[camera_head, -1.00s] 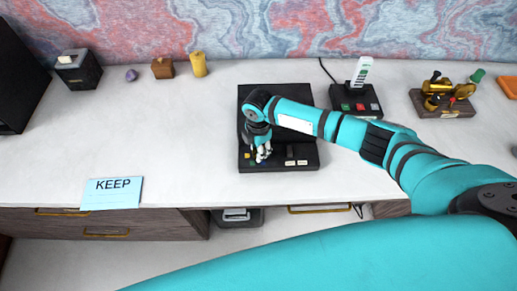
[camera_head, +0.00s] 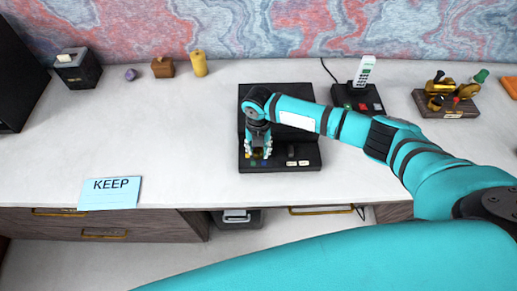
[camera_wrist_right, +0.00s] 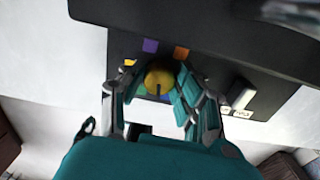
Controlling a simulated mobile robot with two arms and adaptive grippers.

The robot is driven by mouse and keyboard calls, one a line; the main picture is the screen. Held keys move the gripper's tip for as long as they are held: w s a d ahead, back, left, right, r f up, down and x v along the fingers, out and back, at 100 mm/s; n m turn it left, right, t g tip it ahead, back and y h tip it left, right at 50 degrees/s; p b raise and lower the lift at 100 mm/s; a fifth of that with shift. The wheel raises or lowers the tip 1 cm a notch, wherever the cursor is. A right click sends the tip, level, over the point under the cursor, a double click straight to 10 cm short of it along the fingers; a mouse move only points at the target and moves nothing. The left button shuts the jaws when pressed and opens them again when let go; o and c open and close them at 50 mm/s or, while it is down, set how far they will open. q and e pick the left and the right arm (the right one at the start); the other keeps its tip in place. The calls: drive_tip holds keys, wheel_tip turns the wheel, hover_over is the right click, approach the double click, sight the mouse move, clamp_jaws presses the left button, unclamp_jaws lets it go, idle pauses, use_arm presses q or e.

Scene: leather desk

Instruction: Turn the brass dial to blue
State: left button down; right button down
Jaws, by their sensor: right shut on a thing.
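The brass dial (camera_wrist_right: 159,76) is a round golden knob on the black panel (camera_head: 305,148). Around it in the right wrist view are a purple patch (camera_wrist_right: 150,46), an orange patch (camera_wrist_right: 181,53), a yellow patch (camera_wrist_right: 130,62) and a blue patch (camera_wrist_right: 165,98) partly hidden by the fingers. I cannot make out where the dial points. My right gripper (camera_head: 258,154) reaches down from above, its fingers on either side of the dial and shut on it; it also shows in the right wrist view (camera_wrist_right: 160,88). My left gripper is not in view.
Switches (camera_head: 291,152) sit on the panel just right of the dial. A phone (camera_head: 363,72) on a dark base and a brass device (camera_head: 447,95) stand to the right. A KEEP card (camera_head: 111,193) lies front left. The desk left of the panel is mostly clear.

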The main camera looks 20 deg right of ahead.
sight(258, 150)
drive_tip(key=shift+w+n+b, duration=0.1)
drive_tip(key=shift+n+b, duration=0.2)
drive_tip(key=shift+n, duration=1.3)
drive_tip(key=c, duration=0.9)
unclamp_jaws()
drive_tip(key=shift+c, duration=0.2)
drive_tip(key=shift+r, duration=0.15)
wheel_tip(258, 150, up, 12)
drive_tip(key=shift+a, duration=0.1)
